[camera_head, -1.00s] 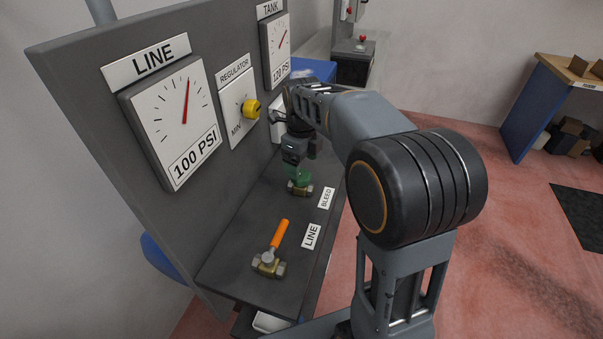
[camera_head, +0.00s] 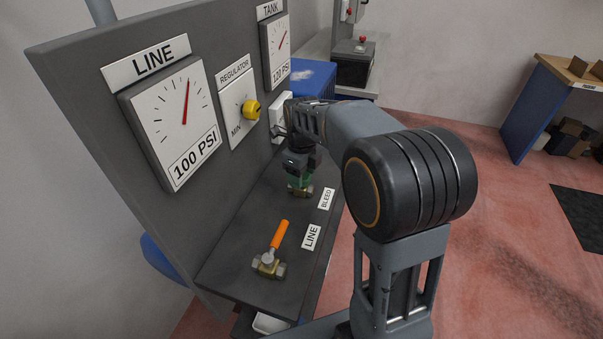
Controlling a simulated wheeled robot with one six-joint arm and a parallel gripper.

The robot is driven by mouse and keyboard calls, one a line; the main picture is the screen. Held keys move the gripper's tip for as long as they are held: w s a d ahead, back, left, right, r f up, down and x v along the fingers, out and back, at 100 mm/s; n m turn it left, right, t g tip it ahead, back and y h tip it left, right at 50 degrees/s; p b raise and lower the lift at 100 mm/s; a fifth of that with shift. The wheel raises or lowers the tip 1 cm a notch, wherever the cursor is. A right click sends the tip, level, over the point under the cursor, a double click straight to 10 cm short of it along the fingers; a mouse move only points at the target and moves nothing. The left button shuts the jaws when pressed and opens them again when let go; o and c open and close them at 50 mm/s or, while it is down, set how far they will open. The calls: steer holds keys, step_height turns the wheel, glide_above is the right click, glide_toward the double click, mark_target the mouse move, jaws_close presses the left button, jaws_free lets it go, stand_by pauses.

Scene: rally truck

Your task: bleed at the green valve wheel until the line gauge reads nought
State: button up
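The green valve wheel (camera_head: 303,181) sits on a brass valve body (camera_head: 299,192) on the shelf, beside the BLEED label (camera_head: 326,198). My gripper (camera_head: 300,175) points down over the wheel and covers much of it. Its fingers are at the wheel, but I cannot tell whether they are open or shut on it. The LINE gauge (camera_head: 175,110) on the panel has a red needle pointing up and slightly right. The plate on it reads 100 PSI.
An orange-handled valve (camera_head: 279,236) stands by the LINE label (camera_head: 311,237). The yellow regulator knob (camera_head: 251,110) and TANK gauge (camera_head: 279,45), marked 120 PSI, are on the panel close to my arm. A blue box (camera_head: 314,78) is behind.

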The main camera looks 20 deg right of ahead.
steer(key=c, duration=0.4)
steer(key=shift+c, duration=0.2)
steer(key=shift+n, duration=0.4)
steer(key=n+p, duration=0.1)
steer(key=n, duration=0.3)
steer(key=shift+w+r+n, duration=0.1)
steer(key=shift+n, duration=0.3)
steer(key=n, duration=0.6)
steer(key=shift+w+p, duration=0.1)
steer(key=shift+p, duration=0.25)
steer(key=n, duration=0.6)
steer(key=shift+w+n+p, duration=0.1)
steer(key=shift+n+p, duration=0.2)
steer(key=shift+n, duration=0.1)
steer(key=n, duration=0.6)
steer(key=shift+n, duration=0.4)
